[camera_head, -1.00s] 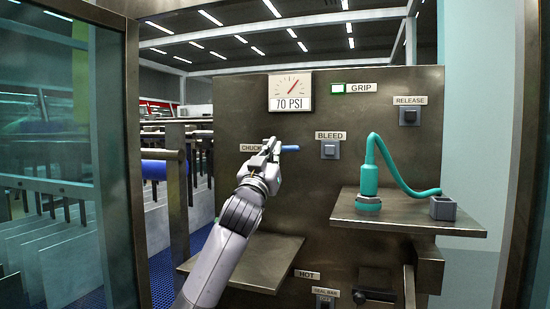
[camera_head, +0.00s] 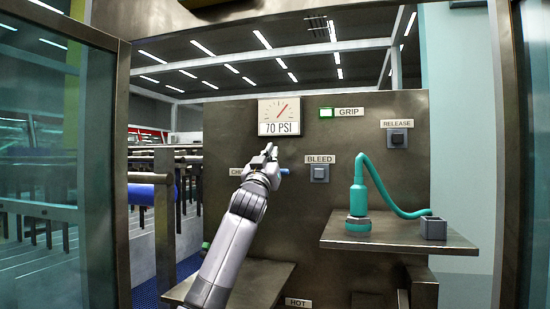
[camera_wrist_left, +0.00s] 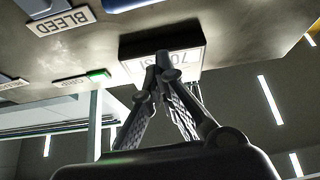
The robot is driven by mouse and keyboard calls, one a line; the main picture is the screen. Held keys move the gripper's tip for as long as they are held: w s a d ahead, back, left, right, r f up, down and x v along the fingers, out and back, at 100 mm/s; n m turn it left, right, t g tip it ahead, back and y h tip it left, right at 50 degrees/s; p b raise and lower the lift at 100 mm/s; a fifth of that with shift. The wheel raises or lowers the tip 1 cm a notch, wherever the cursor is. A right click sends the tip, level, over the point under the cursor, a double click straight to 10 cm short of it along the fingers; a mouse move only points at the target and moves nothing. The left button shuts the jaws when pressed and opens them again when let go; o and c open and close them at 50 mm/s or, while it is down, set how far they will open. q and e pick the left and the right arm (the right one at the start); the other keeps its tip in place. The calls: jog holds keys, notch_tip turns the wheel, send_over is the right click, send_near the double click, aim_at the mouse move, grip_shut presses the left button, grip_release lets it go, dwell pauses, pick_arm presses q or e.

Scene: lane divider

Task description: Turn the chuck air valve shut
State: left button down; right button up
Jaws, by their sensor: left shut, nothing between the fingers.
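The chuck air valve shows as a blue handle (camera_head: 285,171) sticking out to the right from behind my left gripper on the metal panel. Its body is hidden by the gripper, and its label (camera_head: 236,171) is partly covered. My left gripper (camera_head: 269,149) points upward, shut and empty, with its fingertips above the handle and below the gauge. In the left wrist view the closed fingertips (camera_wrist_left: 163,60) overlap the gauge (camera_wrist_left: 192,62); I cannot tell whether they touch it. My right gripper is not in view.
The gauge (camera_head: 280,117) reads 70 PSI. The GRIP lamp (camera_head: 326,113) is green. A BLEED button (camera_head: 319,174) and RELEASE button (camera_head: 397,138) are to the right. A teal tool with a hose (camera_head: 359,200) stands on the right shelf (camera_head: 400,238). Glass panels flank the opening.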

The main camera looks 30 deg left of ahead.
pick_arm(q)
jog(key=f, duration=0.1)
jog(key=w+f+p, duration=0.1)
jog(key=w+f, duration=0.1)
jog(key=shift+w+a, duration=0.15)
jog(key=shift+a, duration=0.1)
jog(key=shift+d+f+m+h+p, duration=0.1)
jog(key=shift+f+m+h+p, duration=0.35)
jog(key=shift+f+m, duration=0.4)
jog(key=shift+r, duration=0.1)
